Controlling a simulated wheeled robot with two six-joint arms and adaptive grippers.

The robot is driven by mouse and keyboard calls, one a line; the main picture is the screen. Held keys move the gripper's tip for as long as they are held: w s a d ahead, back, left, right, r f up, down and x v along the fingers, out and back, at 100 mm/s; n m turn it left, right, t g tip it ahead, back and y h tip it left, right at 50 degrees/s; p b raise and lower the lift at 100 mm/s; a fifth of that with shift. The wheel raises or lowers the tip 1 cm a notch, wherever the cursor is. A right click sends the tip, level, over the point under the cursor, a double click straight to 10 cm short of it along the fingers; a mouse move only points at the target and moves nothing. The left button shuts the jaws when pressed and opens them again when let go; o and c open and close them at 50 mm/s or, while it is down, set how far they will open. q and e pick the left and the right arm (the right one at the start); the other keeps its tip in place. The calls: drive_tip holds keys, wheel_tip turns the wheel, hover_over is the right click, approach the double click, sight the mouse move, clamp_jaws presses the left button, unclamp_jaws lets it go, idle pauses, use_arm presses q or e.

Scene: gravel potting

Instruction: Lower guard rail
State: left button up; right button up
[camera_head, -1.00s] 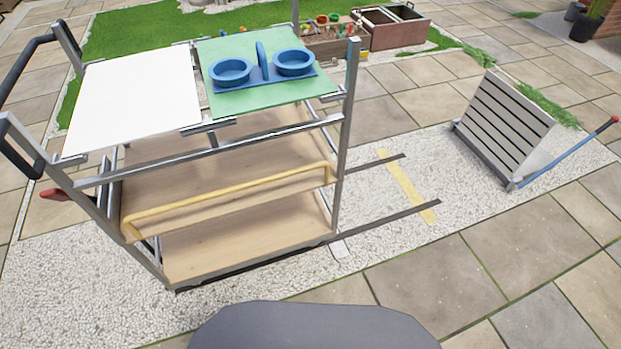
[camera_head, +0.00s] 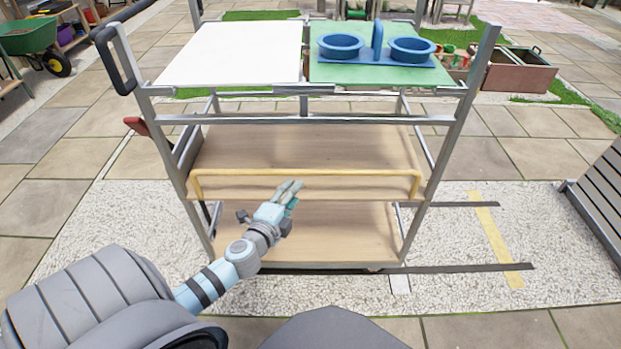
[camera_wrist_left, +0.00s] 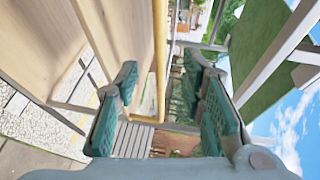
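The yellow guard rail (camera_head: 228,183) runs along the front of the cart's middle shelf (camera_head: 300,147), standing up across its front edge. My left gripper (camera_head: 290,190) is in front of the rail near its middle. In the left wrist view the gripper (camera_wrist_left: 160,78) is open, and the rail (camera_wrist_left: 160,45) passes in the gap between its teal-padded fingers, beyond the tips. I cannot tell exactly how far apart they are; no grasp shows. My right gripper is out of view.
The cart's metal frame (camera_head: 460,110) stands close around the rail. Its top holds a white board (camera_head: 235,55) and a green board with blue bowls (camera_head: 341,45). A lower shelf (camera_head: 330,235) lies beneath. A slatted panel (camera_head: 603,190) stands at right; gravel lies between.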

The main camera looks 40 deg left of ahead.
sight(308, 175)
use_arm(q)
drive_tip(key=b+x, duration=0.1)
drive_tip(key=x, duration=1.1)
drive_tip(key=shift+w+a+f, duration=0.1)
drive_tip(key=shift+c, duration=0.3)
clamp_jaws()
